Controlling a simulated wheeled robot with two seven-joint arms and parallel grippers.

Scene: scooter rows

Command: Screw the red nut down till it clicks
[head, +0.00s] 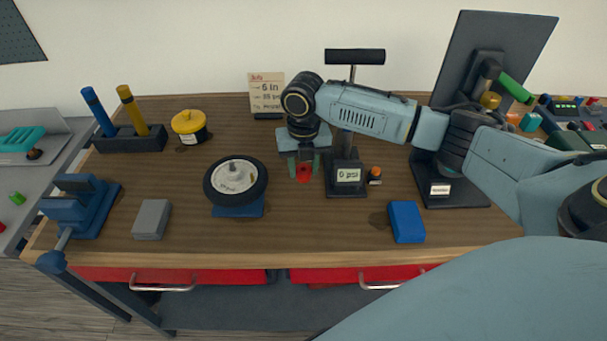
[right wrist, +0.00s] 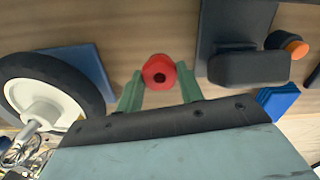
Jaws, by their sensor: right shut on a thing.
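The red nut (head: 304,174) is between the green fingertips of my right gripper (head: 304,168), which is shut on it. In the right wrist view the red nut (right wrist: 159,72) shows its dark centre hole, with one finger of the right gripper (right wrist: 160,80) on each side. The nut is apart from the wheel. The wheel (head: 250,192), with a black tyre and pale hub, lies on a blue stand (head: 238,211) to the left. In the right wrist view the wheel (right wrist: 88,95) has a metal axle (right wrist: 28,130) standing out of its hub. My left gripper is out of view.
Right of the gripper stands a black pump (head: 347,188) reading 0 psi, with a small orange-topped piece (head: 375,176) beside it. A blue box (head: 406,222), grey block (head: 151,219), yellow-lidded jar (head: 188,122) and blue vise (head: 80,207) stand around. The front-middle wood is clear.

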